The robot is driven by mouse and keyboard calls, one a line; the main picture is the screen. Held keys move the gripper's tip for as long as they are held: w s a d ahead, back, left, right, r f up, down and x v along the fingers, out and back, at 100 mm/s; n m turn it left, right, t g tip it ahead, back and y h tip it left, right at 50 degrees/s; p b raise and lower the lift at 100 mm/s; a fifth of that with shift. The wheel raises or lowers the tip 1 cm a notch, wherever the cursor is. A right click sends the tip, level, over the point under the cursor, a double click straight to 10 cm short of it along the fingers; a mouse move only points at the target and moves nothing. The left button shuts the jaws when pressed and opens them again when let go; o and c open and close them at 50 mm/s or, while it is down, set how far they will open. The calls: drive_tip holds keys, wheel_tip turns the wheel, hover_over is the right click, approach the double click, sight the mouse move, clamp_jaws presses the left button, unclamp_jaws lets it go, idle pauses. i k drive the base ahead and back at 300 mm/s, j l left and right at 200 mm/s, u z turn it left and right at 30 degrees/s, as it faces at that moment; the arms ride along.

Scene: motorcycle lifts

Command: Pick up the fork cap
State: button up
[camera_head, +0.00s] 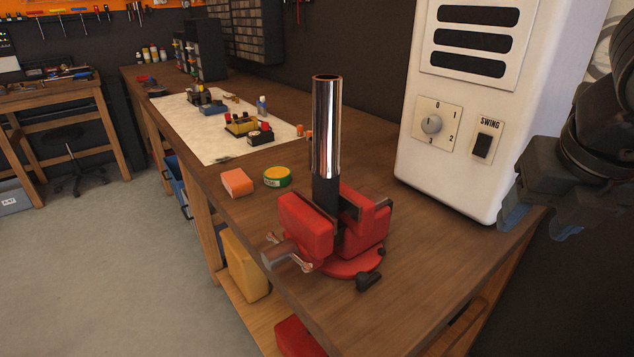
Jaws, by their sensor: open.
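A chrome fork tube (327,130) stands upright in a red vise (307,228) on the wooden workbench (420,290). The tube's top end looks open. I cannot pick out the fork cap with certainty; several small parts lie on the white mat (225,148) farther back, too small to identify. My gripper (541,217) is at the right edge, dark with bluish fingertips. It is open, appears empty, and is well to the right of the vise, in front of the white appliance's lower right corner.
A tall white appliance (450,125) with a dial stands behind the vise on the right. An orange block (237,182) and a green-yellow tin (277,176) lie left of the tube. A small black part (369,281) is by the vise base. The bench's front right is clear.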

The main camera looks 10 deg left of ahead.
sight(327, 88)
drive_tip(key=i+j, duration=0.35)
drive_tip(key=j, duration=0.15)
drive_tip(key=i+j, duration=0.35)
drive_tip(key=j, duration=0.2)
drive_tip(key=i+j, duration=0.35)
drive_tip(key=j, duration=0.15)
